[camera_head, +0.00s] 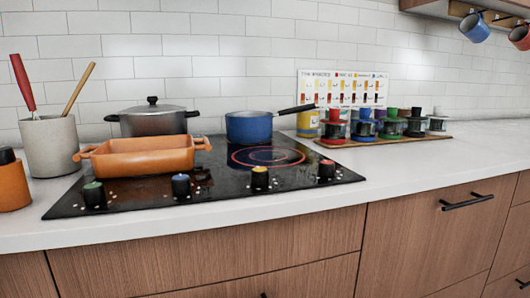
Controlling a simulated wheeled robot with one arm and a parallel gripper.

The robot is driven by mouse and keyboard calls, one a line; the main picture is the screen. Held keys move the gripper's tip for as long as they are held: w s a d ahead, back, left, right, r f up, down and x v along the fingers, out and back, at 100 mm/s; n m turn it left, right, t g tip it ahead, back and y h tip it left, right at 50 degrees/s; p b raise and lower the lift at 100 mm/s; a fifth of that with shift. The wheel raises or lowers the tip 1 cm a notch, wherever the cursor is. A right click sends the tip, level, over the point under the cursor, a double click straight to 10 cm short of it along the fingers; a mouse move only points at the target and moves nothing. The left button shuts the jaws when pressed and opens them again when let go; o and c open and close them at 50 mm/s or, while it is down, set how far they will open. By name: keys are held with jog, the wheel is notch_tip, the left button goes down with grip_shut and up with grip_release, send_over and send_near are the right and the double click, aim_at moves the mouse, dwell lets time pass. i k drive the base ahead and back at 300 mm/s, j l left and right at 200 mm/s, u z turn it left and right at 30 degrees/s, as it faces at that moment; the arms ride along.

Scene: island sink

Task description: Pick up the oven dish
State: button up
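The oven dish (143,160) is orange and rectangular, with a handle at each short end. It sits upright on the left part of the black cooktop (300,184). My gripper is not in view.
Behind the dish stands a lidded metal pot (153,121); a blue saucepan (248,127) is to its right. Knobs line the cooktop's front, including a yellow one (260,177). A utensil crock (50,146) stands left. The counter at right (445,160) is clear in front of several jars (389,130).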

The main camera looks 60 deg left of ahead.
aim_at(151, 155)
jog(key=u, duration=2.8)
jog(key=l, duration=0.1)
